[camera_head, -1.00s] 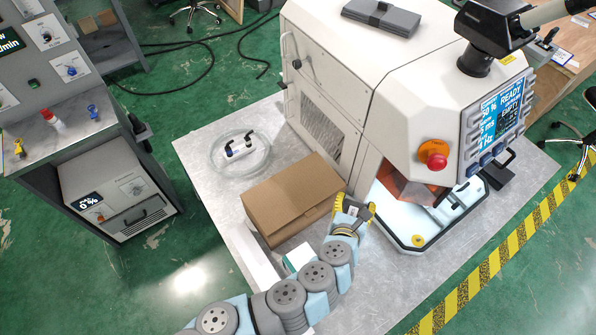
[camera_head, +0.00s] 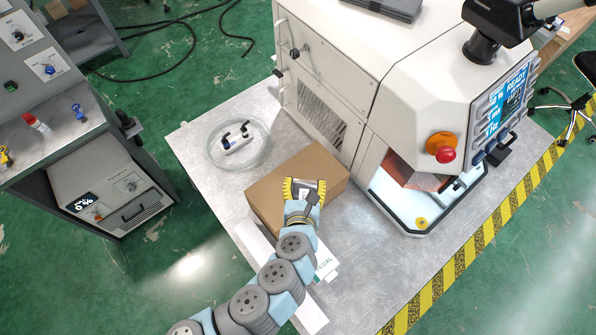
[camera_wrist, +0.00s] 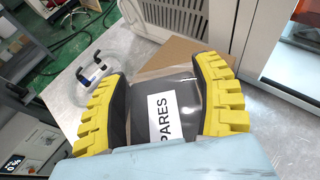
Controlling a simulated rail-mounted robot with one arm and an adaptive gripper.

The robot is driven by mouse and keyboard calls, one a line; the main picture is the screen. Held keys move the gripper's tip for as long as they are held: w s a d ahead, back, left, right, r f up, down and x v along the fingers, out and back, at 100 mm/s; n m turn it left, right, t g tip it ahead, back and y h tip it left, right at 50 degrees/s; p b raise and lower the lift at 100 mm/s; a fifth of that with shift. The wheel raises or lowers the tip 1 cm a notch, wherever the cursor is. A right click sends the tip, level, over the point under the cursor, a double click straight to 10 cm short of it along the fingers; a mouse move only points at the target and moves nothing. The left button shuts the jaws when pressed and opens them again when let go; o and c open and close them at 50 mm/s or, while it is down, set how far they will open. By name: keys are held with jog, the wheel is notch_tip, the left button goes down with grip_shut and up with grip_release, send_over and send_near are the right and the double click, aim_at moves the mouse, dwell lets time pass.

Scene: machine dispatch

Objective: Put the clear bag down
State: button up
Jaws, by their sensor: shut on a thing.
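The clear bag (camera_wrist: 182,88) shows in the wrist view between the two yellow-padded fingers of my gripper (camera_wrist: 165,105). In the head view my gripper (camera_head: 304,188) is over the brown cardboard box (camera_head: 268,192), with a small dark part of the bag (camera_head: 308,189) between the fingers. The box also shows behind the bag in the wrist view (camera_wrist: 180,52). I cannot tell whether the bag touches the box.
The large white machine (camera_head: 350,60) with a lit bay stands right of the box.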

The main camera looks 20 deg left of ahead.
aim_at(299, 171)
jog(key=w+a+f, duration=0.1)
jog(key=w+f, duration=0.1)
jog(key=w+a+f+b, duration=0.1)
jog(key=w+a+f, duration=0.1)
jog(key=w, duration=0.1)
jog(key=w+a+f+b, duration=0.1)
jog(key=w+a+f, duration=0.1)
jog(key=w, duration=0.1)
jog(key=shift+w+f, duration=0.2)
jog(key=shift+f, duration=0.2)
jog(key=shift+w+a+f, duration=0.35)
jog(key=shift+w+f, duration=0.05)
jog(key=shift+f, duration=0.15)
jog(key=shift+w+a+f, duration=0.1)
jog(key=shift+w+f, duration=0.1)
jog(key=shift+f, duration=0.25)
jog(key=shift+w+a+f, duration=0.1)
jog(key=shift+w+f, duration=0.05)
jog(key=shift+f, duration=0.3)
jog(key=shift+f+b, duration=0.3)
jog(key=shift+f, duration=0.75)
jog(key=shift+f, duration=0.15)
jog(key=o, duration=1.2)
